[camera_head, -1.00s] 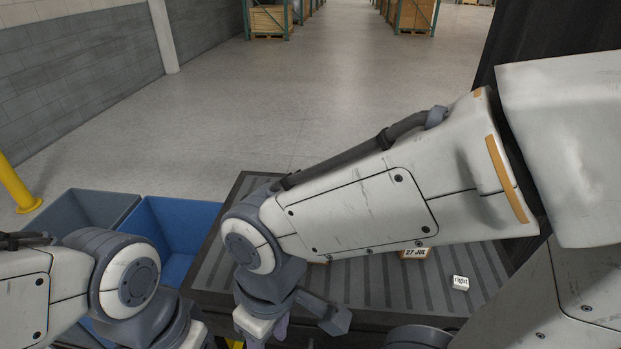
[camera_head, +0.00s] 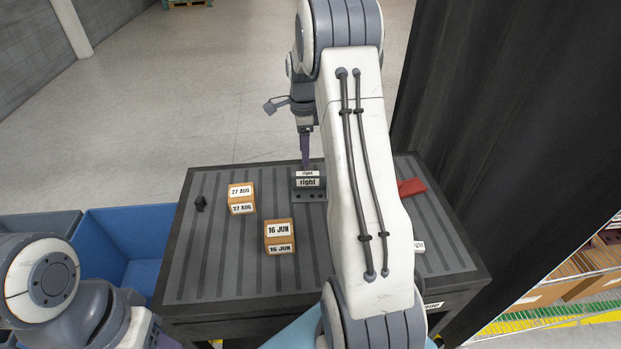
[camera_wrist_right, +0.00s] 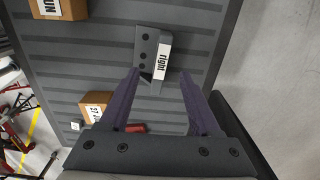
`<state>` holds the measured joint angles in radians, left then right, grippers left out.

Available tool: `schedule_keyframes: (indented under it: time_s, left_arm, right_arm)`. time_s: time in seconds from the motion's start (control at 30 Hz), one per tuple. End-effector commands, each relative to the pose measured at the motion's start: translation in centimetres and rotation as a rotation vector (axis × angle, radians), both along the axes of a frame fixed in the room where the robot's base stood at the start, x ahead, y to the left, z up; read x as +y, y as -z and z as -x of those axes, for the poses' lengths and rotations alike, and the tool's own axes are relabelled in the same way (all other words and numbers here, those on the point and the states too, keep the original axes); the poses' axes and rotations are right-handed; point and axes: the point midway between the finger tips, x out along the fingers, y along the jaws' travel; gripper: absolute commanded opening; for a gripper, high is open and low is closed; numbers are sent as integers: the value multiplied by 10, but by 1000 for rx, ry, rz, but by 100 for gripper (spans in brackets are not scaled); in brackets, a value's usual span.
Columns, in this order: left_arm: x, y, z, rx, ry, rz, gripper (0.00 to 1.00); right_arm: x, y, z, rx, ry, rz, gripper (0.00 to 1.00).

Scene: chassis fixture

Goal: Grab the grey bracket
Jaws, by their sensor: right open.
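The grey bracket (camera_head: 310,194) sits on the ribbed dark table near its far edge, with white "right" labels on it. In the right wrist view the bracket (camera_wrist_right: 147,48) shows its plate with holes and a "right" label. My right gripper (camera_head: 305,164) points down at the bracket's far side in the head view. In the wrist view my right gripper (camera_wrist_right: 160,73) is open and empty, with the bracket just ahead of and between the fingertips. I cannot tell the remaining gap. My left arm shows at lower left; its gripper is not in view.
Date-marked boxes "27 AUG" (camera_head: 241,198) and "16 JUN" (camera_head: 279,236) stand left of my right arm. A small black part (camera_head: 201,204) lies at left, a red item (camera_head: 412,187) at right. A blue bin (camera_head: 126,246) stands beside the table (camera_head: 213,284).

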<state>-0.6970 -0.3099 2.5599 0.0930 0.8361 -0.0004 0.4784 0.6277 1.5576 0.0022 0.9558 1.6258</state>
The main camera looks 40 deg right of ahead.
Motion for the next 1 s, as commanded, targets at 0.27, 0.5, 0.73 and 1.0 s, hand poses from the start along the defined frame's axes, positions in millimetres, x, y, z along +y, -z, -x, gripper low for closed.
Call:
schedule_keyframes:
  time_s: [0.27, 0.5, 0.73, 1.0]
  left_arm:
    - [0, -9, 0, 0, 0, 0, 50]
    - [0, -13, 0, 0, 0, 0, 50]
    - [0, -31, 0, 0, -1, 0, 50]
    - [0, -32, 0, 0, -1, 0, 50]
  right_arm:
    - [-21, 37, 5, 6, 98, 0, 64]
    - [-21, 59, 5, 3, 96, 1, 64]
    - [-20, 88, 10, 6, 95, -1, 64]
    - [-20, 110, 9, 1, 94, 2, 64]
